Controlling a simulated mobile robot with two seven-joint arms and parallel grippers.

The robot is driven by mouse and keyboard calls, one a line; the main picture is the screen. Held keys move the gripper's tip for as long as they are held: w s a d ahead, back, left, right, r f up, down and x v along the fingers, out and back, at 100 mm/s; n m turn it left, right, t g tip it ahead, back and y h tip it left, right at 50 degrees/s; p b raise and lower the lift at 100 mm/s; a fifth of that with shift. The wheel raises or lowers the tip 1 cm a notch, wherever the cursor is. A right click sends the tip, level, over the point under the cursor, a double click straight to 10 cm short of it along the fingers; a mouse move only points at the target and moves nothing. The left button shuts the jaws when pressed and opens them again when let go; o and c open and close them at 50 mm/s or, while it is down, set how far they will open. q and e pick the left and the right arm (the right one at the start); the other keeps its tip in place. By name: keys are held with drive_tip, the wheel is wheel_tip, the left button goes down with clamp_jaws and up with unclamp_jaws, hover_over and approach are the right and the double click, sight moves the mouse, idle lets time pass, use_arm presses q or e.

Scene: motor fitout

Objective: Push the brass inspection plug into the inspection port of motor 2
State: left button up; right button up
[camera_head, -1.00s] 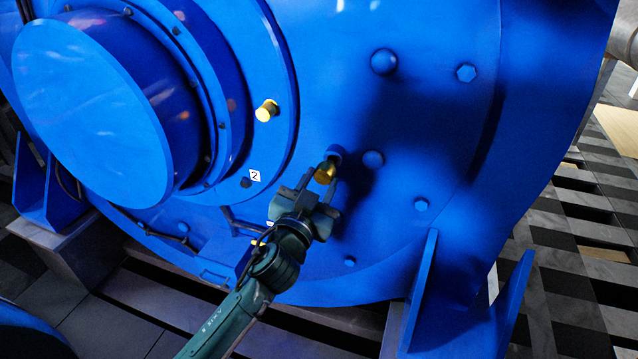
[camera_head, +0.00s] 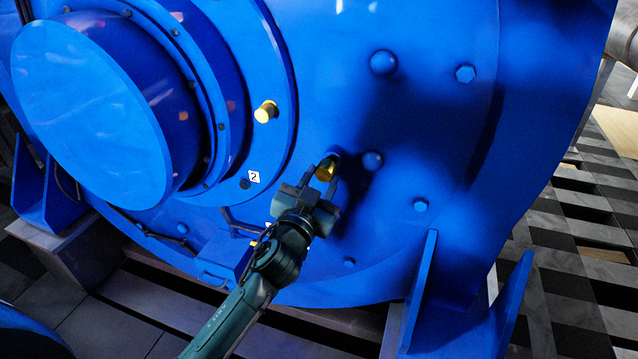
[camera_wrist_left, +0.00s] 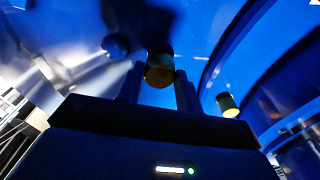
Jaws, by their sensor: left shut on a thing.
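The blue motor (camera_head: 330,60) with a white label "2" (camera_head: 254,176) fills most of the head view. My left gripper (camera_head: 323,184) is shut on the brass inspection plug (camera_head: 326,170) and holds it at the motor's face. The plug's far end is up against or just inside a round port (camera_head: 335,156); the exact depth is hidden. In the left wrist view the plug (camera_wrist_left: 159,72) sits between the two fingers, with a dark round shape behind it. My right gripper is in neither view.
Another brass plug (camera_head: 266,112) sticks out of the motor's flange; it also shows in the left wrist view (camera_wrist_left: 228,105). Blue bolt heads and domes (camera_head: 383,62) stud the face around the port. A blue support bracket (camera_head: 425,290) stands at lower right.

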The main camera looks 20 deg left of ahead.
use_arm(q)
drive_tip(key=shift+w, duration=1.15)
drive_tip(key=o, duration=1.1)
drive_tip(key=s, duration=0.4)
drive_tip(key=s+f, duration=0.1)
drive_tip(key=s, duration=0.8)
drive_tip(key=shift+a+f, duration=0.25)
drive_tip(key=shift+a, duration=0.15)
